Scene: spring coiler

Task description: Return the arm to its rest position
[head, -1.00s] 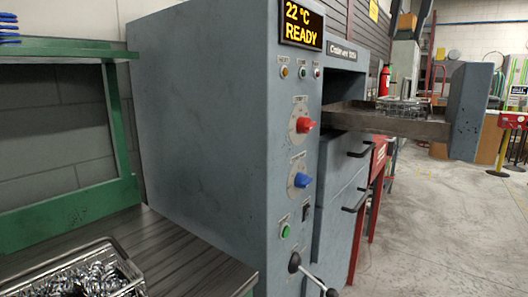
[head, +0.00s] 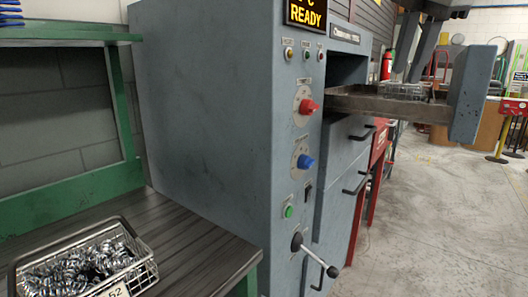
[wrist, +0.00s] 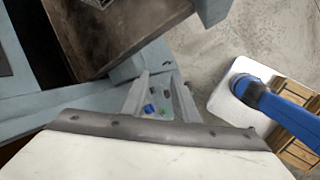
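My gripper (head: 406,66) hangs at the upper right of the head view, in front of or above the pulled-out tray (head: 440,112) of the grey oven. In the wrist view my gripper (wrist: 160,96) shows two fingers apart with nothing held between them. A wire basket (head: 402,91) sits on the tray, partly behind the fingers. Whether the fingers touch it cannot be told in the head view. The brown tray (wrist: 110,38) also shows at the top of the wrist view.
The oven (head: 205,130) stands in the middle, with red and blue dials and a lever (head: 315,256). The upright door panel (head: 472,95) ends the tray. A basket of springs (head: 85,262) sits on the bench (head: 190,250). The floor at right is open.

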